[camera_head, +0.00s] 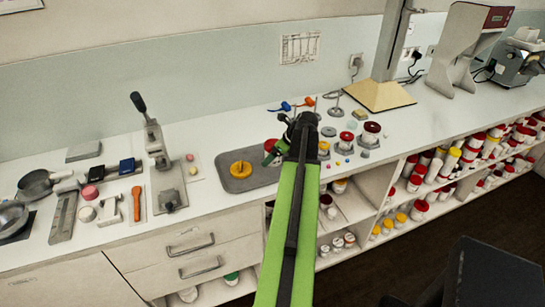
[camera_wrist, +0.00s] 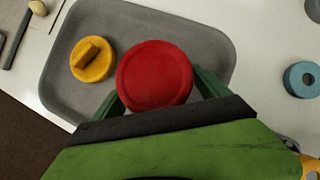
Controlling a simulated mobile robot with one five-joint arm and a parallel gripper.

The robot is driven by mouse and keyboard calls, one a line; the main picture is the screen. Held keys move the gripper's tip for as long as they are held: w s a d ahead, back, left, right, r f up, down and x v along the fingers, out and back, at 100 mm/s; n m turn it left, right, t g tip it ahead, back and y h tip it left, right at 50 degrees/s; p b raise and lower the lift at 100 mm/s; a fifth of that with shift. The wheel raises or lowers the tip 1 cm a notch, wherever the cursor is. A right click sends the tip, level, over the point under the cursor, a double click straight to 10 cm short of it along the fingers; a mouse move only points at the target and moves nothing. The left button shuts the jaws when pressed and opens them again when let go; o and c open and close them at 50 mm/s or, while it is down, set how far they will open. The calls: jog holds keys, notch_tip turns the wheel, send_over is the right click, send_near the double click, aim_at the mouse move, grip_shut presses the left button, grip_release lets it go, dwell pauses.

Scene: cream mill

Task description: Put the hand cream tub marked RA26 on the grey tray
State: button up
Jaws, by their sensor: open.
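A round red-lidded tub (camera_wrist: 154,76) shows from above in the wrist view, over the grey tray (camera_wrist: 125,25). In the head view its red lid (camera_head: 270,145) shows at the right part of the tray (camera_head: 232,186). No RA26 marking can be read on it. My gripper (camera_wrist: 157,90) is open, with its dark green fingers on either side of the tub. In the head view my gripper (camera_head: 276,150) is beside the red lid. The tub's underside is hidden, so I cannot tell for sure whether it rests on the tray.
A yellow round piece with a raised grip (camera_wrist: 92,60) lies on the tray, left of the tub. A lever press (camera_head: 160,155) stands left of the tray. Several small tubs and weights (camera_head: 370,135) stand to the right. Shelves of tubs (camera_head: 440,175) are below the counter.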

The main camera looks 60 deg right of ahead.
jog(key=p+v, duration=0.9)
jog(key=v, duration=0.3)
jog(key=shift+w+f, duration=0.1)
jog(key=shift+w, duration=0.05)
jog(key=w+a+f+n+g+y, duration=0.1)
jog(key=w+a+n, duration=0.55)
jog(key=a, duration=0.35)
jog(key=w+a+f+n+g, duration=0.1)
jog(key=w+a+n+g, duration=0.1)
jog(key=w+a+n, duration=0.65)
jog(key=w+a+f+n+g+y, duration=0.1)
jog(key=w+a+n, duration=0.4)
jog(key=a, duration=0.6)
jog(key=w+a+n+g+h, duration=0.1)
jog(key=a+n+g, duration=0.1)
jog(key=a+n, duration=1.4)
jog(key=a, duration=1.4)
jog(key=shift+w+f+n+g+h, duration=0.3)
jog(key=shift+f, duration=0.05)
